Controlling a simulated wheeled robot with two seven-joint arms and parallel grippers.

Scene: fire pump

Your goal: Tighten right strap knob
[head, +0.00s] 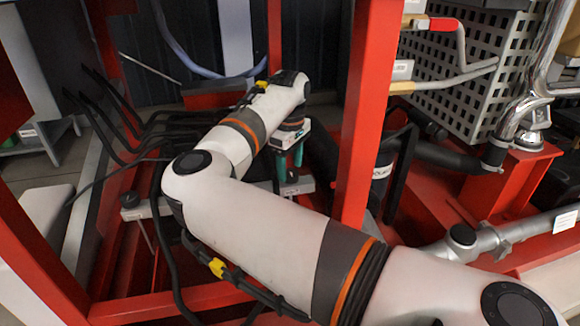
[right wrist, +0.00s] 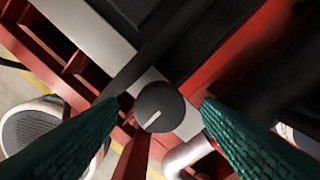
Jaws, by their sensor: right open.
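In the right wrist view, a dark round knob (right wrist: 158,107) with a white line across its top sits on a light grey strap bar (right wrist: 85,30). My right gripper (right wrist: 160,104) is open, with its two green ribbed fingers on either side of the knob and a gap showing at each side. In the head view, my right gripper (head: 288,170) points down over the right end of the grey strap bar (head: 304,187); the knob there is hidden or too small to make out. Another black knob (head: 129,199) stands at the bar's left end. My left gripper is not in view.
A red upright post (head: 366,110) stands just right of my right gripper. Black bent hoses (head: 110,120) lie to the left. A perforated grey box (head: 465,70) and chrome pipe (head: 540,60) are at the right. Red frame beams surround the space.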

